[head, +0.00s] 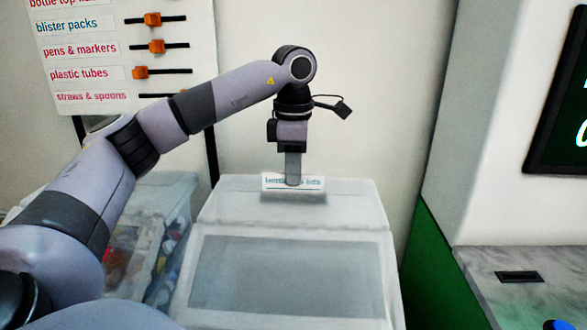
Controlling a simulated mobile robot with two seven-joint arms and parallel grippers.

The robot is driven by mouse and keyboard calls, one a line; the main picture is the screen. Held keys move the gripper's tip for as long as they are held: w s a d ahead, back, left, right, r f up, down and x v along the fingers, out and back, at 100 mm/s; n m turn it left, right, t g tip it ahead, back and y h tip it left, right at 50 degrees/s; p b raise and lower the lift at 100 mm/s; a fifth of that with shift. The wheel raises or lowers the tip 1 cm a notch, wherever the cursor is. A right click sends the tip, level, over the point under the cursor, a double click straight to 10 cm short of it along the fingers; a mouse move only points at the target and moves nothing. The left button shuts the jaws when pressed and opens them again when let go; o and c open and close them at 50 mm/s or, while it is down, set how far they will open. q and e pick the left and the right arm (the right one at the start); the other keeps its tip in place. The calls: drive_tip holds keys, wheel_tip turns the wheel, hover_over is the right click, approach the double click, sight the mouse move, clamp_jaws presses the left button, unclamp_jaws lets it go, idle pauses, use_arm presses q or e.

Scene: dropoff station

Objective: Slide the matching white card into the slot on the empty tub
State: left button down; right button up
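My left gripper (292,183) points straight down at the back of the empty tub (385,262). Its fingers show edge-on as one grey strip and look shut on a white card (313,183) with teal print. The fingers cover the middle of the print; "bott" and "lids" seem to show. The card stands upright at the tub's back part, just above a darker grey strip (293,198) that may be the slot. I cannot tell whether the card's lower edge is in it. The tub is pale, with a grey panel in front. My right gripper is not in view.
A wall board (110,15) lists waste kinds beside orange sliders. A clear tub (165,190) with mixed coloured items stands close on the left, partly behind my arm. A grey counter (480,265) with a dark slot (519,277) is at the right.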

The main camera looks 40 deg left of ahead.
use_arm(q)
drive_tip(key=shift+f, duration=0.1)
drive_tip(key=c, duration=1.2)
unclamp_jaws()
drive_tip(key=shift+c, duration=0.2)
wheel_tip(320, 180, up, 6)
drive_tip(key=shift+r+p, duration=0.1)
drive_tip(key=shift+p, duration=0.35)
drive_tip(key=shift+r, duration=0.5)
